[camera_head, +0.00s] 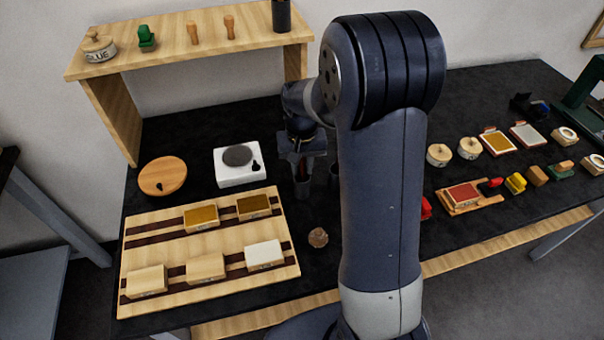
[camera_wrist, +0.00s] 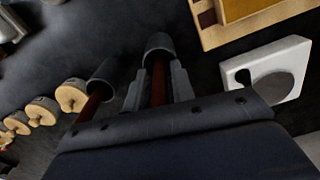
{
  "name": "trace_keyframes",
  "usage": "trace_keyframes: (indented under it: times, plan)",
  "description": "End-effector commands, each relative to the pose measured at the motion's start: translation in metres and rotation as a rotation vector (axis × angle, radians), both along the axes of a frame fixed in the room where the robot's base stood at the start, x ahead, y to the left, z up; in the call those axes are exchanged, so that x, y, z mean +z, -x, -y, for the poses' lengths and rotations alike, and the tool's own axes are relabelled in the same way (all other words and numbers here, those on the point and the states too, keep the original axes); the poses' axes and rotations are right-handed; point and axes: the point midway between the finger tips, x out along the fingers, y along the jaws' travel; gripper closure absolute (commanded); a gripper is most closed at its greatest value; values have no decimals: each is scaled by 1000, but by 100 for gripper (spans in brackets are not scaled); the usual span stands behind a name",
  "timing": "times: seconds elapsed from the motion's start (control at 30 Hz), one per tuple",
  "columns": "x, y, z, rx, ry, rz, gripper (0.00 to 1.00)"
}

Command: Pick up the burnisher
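My gripper (camera_head: 302,160) points down over a dark cup (camera_head: 302,188) in the head view. In the wrist view my gripper (camera_wrist: 158,78) has one finger on each side of a reddish-brown handle (camera_wrist: 160,90), whose far end goes into the dark cup (camera_wrist: 158,45). Whether the fingers press on the handle cannot be told. A second reddish-brown handle (camera_wrist: 92,106) stands in another dark cup (camera_wrist: 106,72) to the left. Either could be the burnisher; their lower ends are hidden.
A white device with a grey disc (camera_head: 238,178) and a wooden board with several blocks (camera_head: 135,240) lie to the left. A small brown lump (camera_head: 318,237) lies in front. Round wooden pots (camera_head: 439,155) and coloured pads stand right. A wooden shelf (camera_head: 180,45) is behind.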

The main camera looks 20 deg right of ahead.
Motion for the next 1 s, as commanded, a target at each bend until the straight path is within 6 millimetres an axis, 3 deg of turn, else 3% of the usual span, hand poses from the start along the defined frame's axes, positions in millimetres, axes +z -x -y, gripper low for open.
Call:
trace_keyframes:
  times: [0.27,0.63,0.77,1.0]
  plan:
    - [0,0,0,0,0,0,100]
    - [3,0,0,0,0,1,100]
    - [19,-1,0,0,0,5,100]
    - [68,-1,0,0,0,6,100]
